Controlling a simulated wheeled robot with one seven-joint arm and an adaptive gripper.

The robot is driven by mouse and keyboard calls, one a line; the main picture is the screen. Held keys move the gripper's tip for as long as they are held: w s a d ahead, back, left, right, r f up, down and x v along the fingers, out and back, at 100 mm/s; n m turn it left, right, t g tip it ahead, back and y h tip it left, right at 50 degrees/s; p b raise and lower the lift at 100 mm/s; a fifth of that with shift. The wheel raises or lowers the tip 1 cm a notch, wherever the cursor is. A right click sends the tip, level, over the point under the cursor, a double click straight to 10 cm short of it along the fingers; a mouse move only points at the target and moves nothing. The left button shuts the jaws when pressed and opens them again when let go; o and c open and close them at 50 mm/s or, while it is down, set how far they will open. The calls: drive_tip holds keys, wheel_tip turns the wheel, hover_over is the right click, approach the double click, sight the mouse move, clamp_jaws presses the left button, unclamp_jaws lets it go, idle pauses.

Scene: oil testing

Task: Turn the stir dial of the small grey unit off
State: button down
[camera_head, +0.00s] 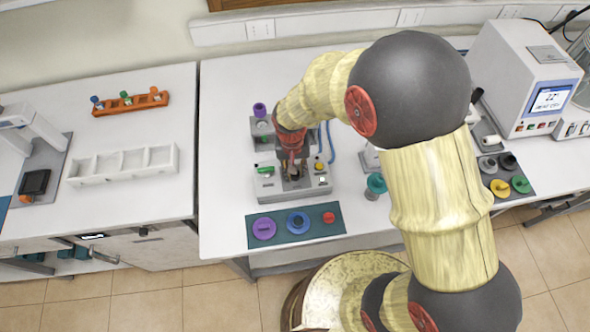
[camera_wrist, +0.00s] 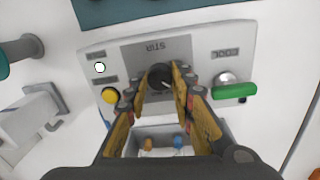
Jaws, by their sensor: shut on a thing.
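The small grey unit (camera_head: 264,190) stands on the white bench in the middle of the head view. Its top panel (camera_wrist: 205,50) fills the middle of the wrist view. The black stir dial (camera_wrist: 159,76) sits on a darker grey plate beside its upside-down label. My gripper (camera_wrist: 162,82) is over the panel with its fingers on both sides of the dial, shut on it. The fingers hide the dial's sides. In the head view my gripper (camera_head: 293,172) points down onto the unit and mostly hides the dial.
The panel also has a yellow knob (camera_wrist: 110,95), a green-handled lever (camera_wrist: 234,90) and a white round button (camera_wrist: 99,67). A teal mat (camera_head: 326,226) with coloured round parts lies in front. A teal-topped post (camera_head: 376,184) stands to the right.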

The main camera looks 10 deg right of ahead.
drive_tip(key=shift+n, duration=1.1)
drive_tip(key=c, duration=1.5)
unclamp_jaws()
drive_tip(key=shift+r, duration=0.1)
wheel_tip(320, 180, up, 12)
drive_tip(key=shift+a, duration=0.3)
